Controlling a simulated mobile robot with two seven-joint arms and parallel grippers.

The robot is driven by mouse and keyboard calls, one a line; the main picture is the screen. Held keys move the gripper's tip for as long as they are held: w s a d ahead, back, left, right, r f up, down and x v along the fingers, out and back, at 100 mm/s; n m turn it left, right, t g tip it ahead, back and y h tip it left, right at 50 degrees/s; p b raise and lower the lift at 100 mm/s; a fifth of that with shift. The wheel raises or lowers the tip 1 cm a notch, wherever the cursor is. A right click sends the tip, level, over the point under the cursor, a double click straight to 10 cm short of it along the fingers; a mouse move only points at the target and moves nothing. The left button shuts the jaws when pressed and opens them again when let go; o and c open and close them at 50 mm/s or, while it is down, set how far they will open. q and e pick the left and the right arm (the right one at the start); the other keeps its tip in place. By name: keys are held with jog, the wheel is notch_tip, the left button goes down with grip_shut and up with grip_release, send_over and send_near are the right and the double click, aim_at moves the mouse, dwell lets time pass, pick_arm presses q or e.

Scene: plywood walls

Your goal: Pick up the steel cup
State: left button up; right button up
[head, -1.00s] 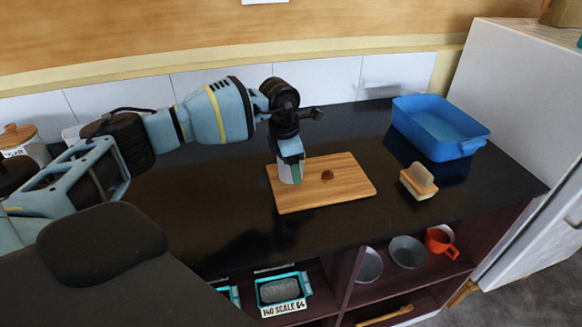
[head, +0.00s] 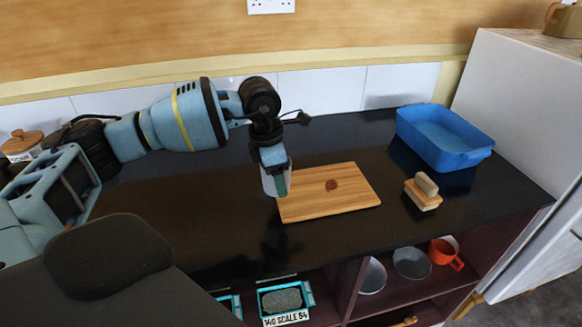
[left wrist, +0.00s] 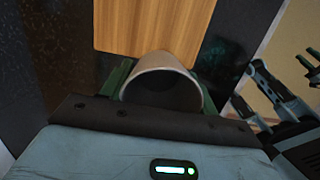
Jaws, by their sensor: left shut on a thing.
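The steel cup (head: 270,184) is a light grey cup between the fingers of my left gripper (head: 277,184), at the left edge of a wooden cutting board (head: 330,200) in the head view. The left gripper is shut on it and hides part of it. In the left wrist view the cup (left wrist: 162,66) shows its round rim and dark inside, with green fingers on both sides. It looks upright and held above the black counter, though its exact height is hard to tell. My right gripper is not in view.
A small brown item (head: 332,185) lies on the board. A wooden-backed brush (head: 423,192) and a blue basin (head: 445,137) stand to the right on the counter. An orange mug (head: 446,253) and grey bowls (head: 411,263) sit on a shelf below. A white jar (head: 22,145) stands at far left.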

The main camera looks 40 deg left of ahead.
pick_arm(q)
jog(key=s, duration=0.9)
jog(key=shift+a+r, duration=0.15)
jog(key=shift+r, duration=0.25)
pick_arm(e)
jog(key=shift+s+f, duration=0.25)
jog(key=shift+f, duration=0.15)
